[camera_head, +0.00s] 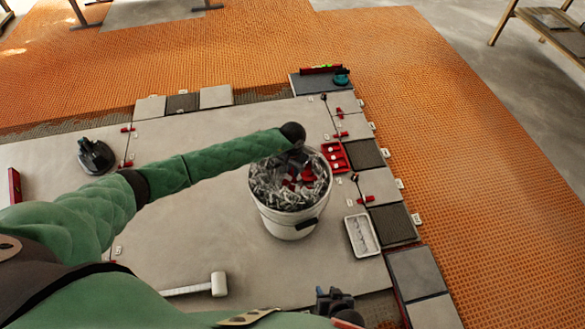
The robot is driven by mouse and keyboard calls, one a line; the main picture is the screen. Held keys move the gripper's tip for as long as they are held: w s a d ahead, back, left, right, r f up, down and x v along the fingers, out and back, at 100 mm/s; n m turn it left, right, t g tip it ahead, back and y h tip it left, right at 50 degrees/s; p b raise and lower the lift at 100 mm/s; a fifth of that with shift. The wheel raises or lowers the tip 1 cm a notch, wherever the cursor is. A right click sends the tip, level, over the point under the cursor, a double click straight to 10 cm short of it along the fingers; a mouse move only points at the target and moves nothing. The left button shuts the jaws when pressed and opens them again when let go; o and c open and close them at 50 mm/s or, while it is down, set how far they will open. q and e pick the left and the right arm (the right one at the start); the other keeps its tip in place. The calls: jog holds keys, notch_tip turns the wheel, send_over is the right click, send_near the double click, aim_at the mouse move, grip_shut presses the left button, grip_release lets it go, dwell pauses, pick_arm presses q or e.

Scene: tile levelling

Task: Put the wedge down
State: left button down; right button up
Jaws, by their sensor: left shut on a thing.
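My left gripper (298,157) is over the white bucket (290,228), pointing down into its mouth, and is shut on the wedge. The wedge itself is small and mostly hidden by the gripper, and I cannot separate it from the red pieces (306,176) in the bucket below. The bucket also holds a heap of clear and grey scrap pieces. My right gripper (335,301) is low at the bottom edge of the view, away from the bucket. Its fingers are too small and dark to tell whether they are open.
A red tray (336,157) with white pieces lies right of the bucket, and a white tray (361,236) lies lower. A white mallet (218,284) lies at the front. A black suction cup tool (95,156) is at the left. Tiles with red wedges line the right edge.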

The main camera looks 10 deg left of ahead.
pick_arm(q)
jog(key=c, duration=1.2)
grip_release()
jog(key=shift+c, duration=0.2)
jog(key=shift+r, duration=0.1)
jog(key=shift+r+p, duration=1.15)
jog(key=shift+r, duration=2.25)
